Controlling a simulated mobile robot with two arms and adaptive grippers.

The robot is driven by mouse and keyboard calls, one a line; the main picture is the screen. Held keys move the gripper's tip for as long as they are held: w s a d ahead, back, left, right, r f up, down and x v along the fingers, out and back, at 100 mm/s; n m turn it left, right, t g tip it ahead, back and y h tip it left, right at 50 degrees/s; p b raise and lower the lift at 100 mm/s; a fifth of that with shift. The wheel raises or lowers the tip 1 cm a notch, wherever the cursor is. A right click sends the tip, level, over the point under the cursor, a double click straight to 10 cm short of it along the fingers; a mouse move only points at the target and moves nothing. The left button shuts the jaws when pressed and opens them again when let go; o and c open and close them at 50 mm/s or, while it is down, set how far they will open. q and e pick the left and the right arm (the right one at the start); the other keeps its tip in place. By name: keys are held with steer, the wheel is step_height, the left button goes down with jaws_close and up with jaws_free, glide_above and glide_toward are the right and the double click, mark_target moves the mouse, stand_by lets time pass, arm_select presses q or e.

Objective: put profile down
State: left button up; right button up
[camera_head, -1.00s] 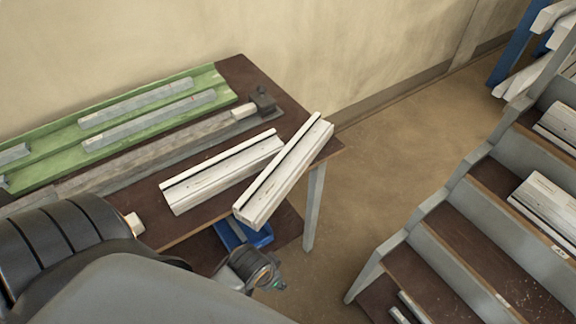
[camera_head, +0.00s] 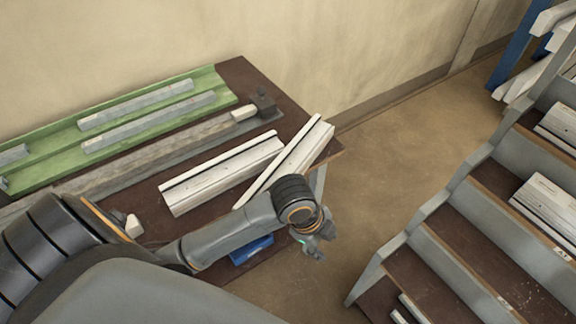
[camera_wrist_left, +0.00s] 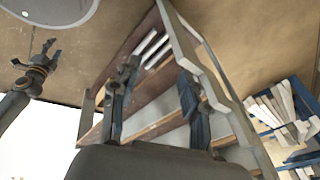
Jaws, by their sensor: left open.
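Two pale aluminium profiles lie on the brown bench. One profile (camera_head: 222,174) lies along its front part. The other profile (camera_head: 302,154) lies slanted at the right corner, beside or touching the first; its near end is partly hidden behind my left arm. My left gripper (camera_head: 314,246) is just past the bench's front right edge, beyond that near end, and looks small. In the left wrist view its two dark fingers (camera_wrist_left: 160,75) stand apart with nothing between them. My right gripper (camera_wrist_left: 36,62) shows small at the left of that view; its jaw state is unclear.
A green tray (camera_head: 60,150) with grey bars and a long grey bar with a dark clamp (camera_head: 263,103) fill the bench's back. A stepped rack (camera_head: 440,262) with more profiles stands right. Bare floor (camera_head: 385,150) lies between. A blue box (camera_head: 251,250) sits below the bench.

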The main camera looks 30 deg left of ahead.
arm_select(q)
steer(key=w+a+r+m, duration=0.2)
steer(key=w+m, duration=0.3)
steer(key=m, duration=0.1)
step_height(320, 180, up, 16)
steer(key=m+g+y, duration=0.3)
steer(key=m, duration=0.9)
glide_above(282, 154)
steer(key=f, duration=0.4)
steer(key=f+p, duration=0.1)
steer(key=f, duration=0.3)
steer(key=shift+d+f, duration=0.2)
steer(key=shift+f, duration=0.1)
step_height(282, 154, down, 4)
steer(key=shift+s+a+f+p, duration=0.1)
steer(key=shift+a+p, duration=0.05)
steer(key=shift+p, duration=0.6)
steer(key=shift+f, duration=0.55)
jaws_close()
steer(key=shift+r, duration=0.1)
